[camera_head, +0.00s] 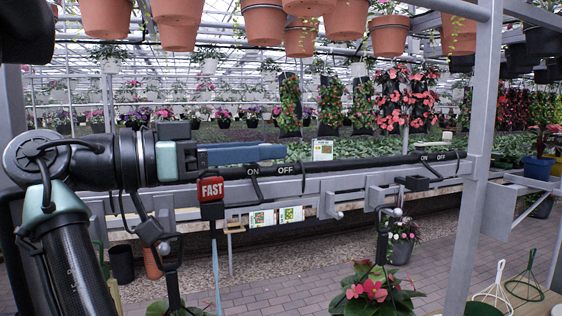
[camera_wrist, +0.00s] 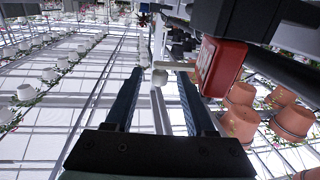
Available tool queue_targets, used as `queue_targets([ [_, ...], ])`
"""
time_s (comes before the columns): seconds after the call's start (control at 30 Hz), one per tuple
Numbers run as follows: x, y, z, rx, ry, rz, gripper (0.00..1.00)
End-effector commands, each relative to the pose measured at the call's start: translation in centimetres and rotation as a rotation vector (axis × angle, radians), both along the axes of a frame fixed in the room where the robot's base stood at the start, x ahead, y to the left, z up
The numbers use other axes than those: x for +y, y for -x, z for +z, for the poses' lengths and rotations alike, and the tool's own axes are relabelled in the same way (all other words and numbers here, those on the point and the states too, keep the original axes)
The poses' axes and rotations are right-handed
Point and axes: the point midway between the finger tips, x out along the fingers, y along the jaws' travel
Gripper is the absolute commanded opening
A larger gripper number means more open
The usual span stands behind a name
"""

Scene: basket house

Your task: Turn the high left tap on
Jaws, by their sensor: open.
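A dark pipe (camera_head: 340,164) runs across the head view with two pairs of white ON and OFF labels. At the left pair, a thin black lever (camera_head: 255,185) hangs below the ON label; I take it as the high left tap. My gripper (camera_head: 284,152) reaches in from the left, its blue fingers just above this ON/OFF marking. In the wrist view my gripper (camera_wrist: 162,70) is open, with a gap between its two dark fingers. A pale rounded piece (camera_wrist: 158,77) shows between the fingertips; whether it touches them I cannot tell.
A second lever (camera_head: 431,169) is at the right labels. A grey post (camera_head: 477,150) stands at right. Terracotta pots (camera_head: 265,22) hang above.

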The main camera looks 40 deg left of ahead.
Motion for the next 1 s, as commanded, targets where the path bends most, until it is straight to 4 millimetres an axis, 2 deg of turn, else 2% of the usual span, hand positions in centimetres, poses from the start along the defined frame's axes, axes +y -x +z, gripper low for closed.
queue_targets([
  [0.03,0.7,1.2,-0.5,-0.002,0.0,0.006,0.55],
  [0.2,2.3,4.5,-0.4,-0.001,-0.001,0.004,0.55],
  [0.4,3.4,6.9,-0.2,0.001,0.002,0.001,0.55],
  [0.6,3.7,7.6,0.0,0.0,0.001,-0.001,0.55],
  [1.0,3.7,7.5,0.0,0.002,0.001,0.0,0.55],
])
